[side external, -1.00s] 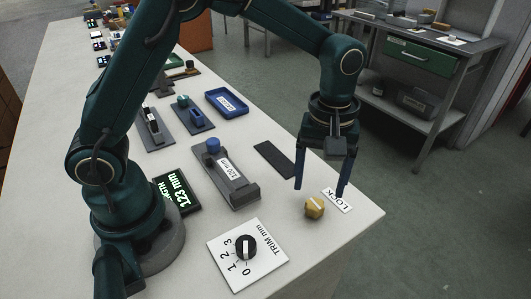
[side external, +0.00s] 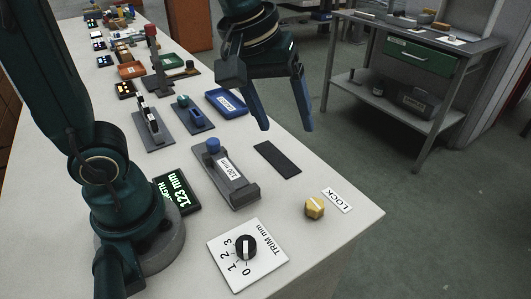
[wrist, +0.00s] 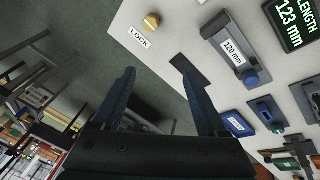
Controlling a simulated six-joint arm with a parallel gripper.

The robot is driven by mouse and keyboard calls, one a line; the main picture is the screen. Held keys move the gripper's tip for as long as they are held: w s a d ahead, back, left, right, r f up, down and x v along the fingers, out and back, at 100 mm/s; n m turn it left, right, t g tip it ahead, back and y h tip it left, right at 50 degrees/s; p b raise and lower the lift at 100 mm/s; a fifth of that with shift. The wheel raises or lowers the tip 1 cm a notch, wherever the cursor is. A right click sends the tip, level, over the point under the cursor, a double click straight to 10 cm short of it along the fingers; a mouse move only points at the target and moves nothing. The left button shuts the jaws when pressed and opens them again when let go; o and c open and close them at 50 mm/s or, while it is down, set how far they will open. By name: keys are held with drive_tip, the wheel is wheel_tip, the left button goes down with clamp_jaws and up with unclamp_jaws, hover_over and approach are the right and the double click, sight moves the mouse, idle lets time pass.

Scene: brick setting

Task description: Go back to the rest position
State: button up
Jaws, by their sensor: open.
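My gripper (side external: 284,127) is open and empty, raised above the far right side of the bench in the side view. Its two blue fingers are spread apart and touch nothing. In the wrist view the gripper (wrist: 160,90) also shows open, with floor and a strip of bench behind its fingers. The yellow lock knob (side external: 314,208) sits on the bench beside the LOCK label (side external: 337,200), well apart from the gripper. The knob also shows in the wrist view (wrist: 152,21).
On the white bench (side external: 310,250) are a trim dial (side external: 246,247), a 120 mm block fixture (side external: 229,178), a green-lit length display (side external: 177,193), a dark pad (side external: 277,159) and a blue tray (side external: 226,102). A workbench with a green drawer (side external: 421,57) stands apart at the right.

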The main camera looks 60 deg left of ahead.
drive_tip(key=s+a+f+m+t, duration=0.1)
drive_tip(key=s+a+f+m, duration=0.1)
drive_tip(key=s+m, duration=0.5)
drive_tip(key=shift+s+a+f+t, duration=0.25)
drive_tip(key=shift+s+t, duration=0.05)
drive_tip(key=shift+s, duration=0.7)
